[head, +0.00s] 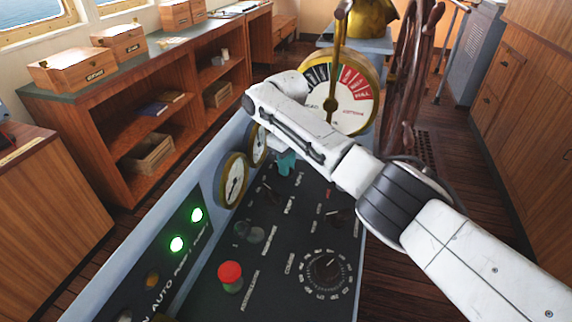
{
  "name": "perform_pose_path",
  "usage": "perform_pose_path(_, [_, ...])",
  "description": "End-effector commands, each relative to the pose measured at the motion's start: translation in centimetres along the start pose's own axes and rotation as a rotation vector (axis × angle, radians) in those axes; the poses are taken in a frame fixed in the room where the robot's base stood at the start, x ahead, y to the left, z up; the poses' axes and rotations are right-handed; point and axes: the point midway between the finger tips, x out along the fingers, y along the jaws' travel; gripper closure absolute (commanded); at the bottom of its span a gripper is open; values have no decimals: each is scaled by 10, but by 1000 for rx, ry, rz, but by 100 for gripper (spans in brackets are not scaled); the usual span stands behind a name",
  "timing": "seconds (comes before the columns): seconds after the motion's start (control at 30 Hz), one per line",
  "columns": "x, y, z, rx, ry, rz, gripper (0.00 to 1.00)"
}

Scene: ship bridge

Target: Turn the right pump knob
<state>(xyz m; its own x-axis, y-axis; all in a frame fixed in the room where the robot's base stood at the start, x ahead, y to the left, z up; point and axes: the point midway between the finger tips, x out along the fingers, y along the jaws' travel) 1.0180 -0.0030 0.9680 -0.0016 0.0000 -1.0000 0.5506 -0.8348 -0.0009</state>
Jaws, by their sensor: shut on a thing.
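The dark sloping control panel (262,262) fills the lower middle of the head view. My white arm reaches in from the lower right, across the panel, and bends down at its far end. My gripper (286,165) shows only in part as teal fingers below the wrist, low over the far end of the panel. It is shut on a small knob there, which the fingers and arm hide. Other dark knobs, one (272,198) just nearer and one (340,215) to the right, stand free. The labels are too small to tell which is the right pump knob.
A red push button (230,274) and a large round dial knob (326,267) are at the panel's near end. Two green lights (186,230) glow on its left side. Gauges (232,180) and a brass telegraph (342,95) stand close to my arm. A wooden wheel (410,75) is behind.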

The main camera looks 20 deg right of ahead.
Motion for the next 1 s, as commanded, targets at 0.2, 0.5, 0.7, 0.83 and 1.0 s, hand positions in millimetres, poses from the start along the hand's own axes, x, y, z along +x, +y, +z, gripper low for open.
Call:
perform_pose_path(0.2, [0, 2, -1, -191, 2, 1, 100])
perform_pose_path(0.5, [0, 4, -2, -474, 3, 2, 100])
perform_pose_path(0.7, [0, 6, -3, -643, 2, 2, 100])
perform_pose_path(0.83, [0, 6, -4, -734, 3, 2, 100])
perform_pose_path(1.0, [-1, 7, -4, -820, 4, 3, 100])
